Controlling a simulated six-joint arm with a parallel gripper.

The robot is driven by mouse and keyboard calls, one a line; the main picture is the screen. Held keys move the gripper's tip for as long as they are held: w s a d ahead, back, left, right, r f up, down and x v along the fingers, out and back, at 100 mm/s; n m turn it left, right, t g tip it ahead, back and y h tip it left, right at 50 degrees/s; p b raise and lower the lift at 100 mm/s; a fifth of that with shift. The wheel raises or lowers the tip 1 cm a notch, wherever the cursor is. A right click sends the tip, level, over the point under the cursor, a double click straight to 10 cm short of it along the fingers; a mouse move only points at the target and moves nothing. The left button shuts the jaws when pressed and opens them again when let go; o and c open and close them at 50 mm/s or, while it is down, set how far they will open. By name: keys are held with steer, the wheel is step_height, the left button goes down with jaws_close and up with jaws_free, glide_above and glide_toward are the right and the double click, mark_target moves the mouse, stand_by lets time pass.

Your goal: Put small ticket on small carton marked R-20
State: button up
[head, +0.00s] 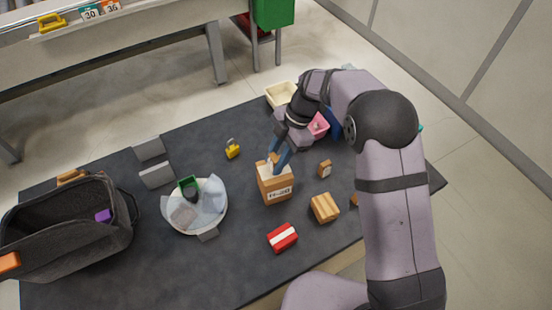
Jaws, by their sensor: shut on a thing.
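A brown carton (274,188) stands upright on the dark table near its middle, with a white label on its front. The label's print is small and seems to end in 20; its first letter is hard to read. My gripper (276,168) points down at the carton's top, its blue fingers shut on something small. A pale patch, possibly the ticket, shows at the fingertips by the carton's top; I cannot tell whether it touches the carton. A much smaller brown box (325,169) with a pale mark stands to the right.
A striped tan box (324,208) and a red box with a white band (283,237) lie nearby. A bowl (222,210) with mixed items, a yellow padlock (232,150) and a black bag (68,245) are to the left. A cream tray (282,94) and pink tray (319,126) are behind.

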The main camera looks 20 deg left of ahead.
steer(key=o, duration=1.1)
steer(key=shift+r, duration=0.2)
steer(key=shift+w+d+r, duration=0.1)
steer(key=shift+w+r, duration=0.05)
steer(key=shift+r, duration=0.05)
steer(key=b+v, duration=0.4)
steer(key=v, duration=0.7)
steer(key=shift+r, duration=0.15)
steer(key=shift+d, duration=0.1)
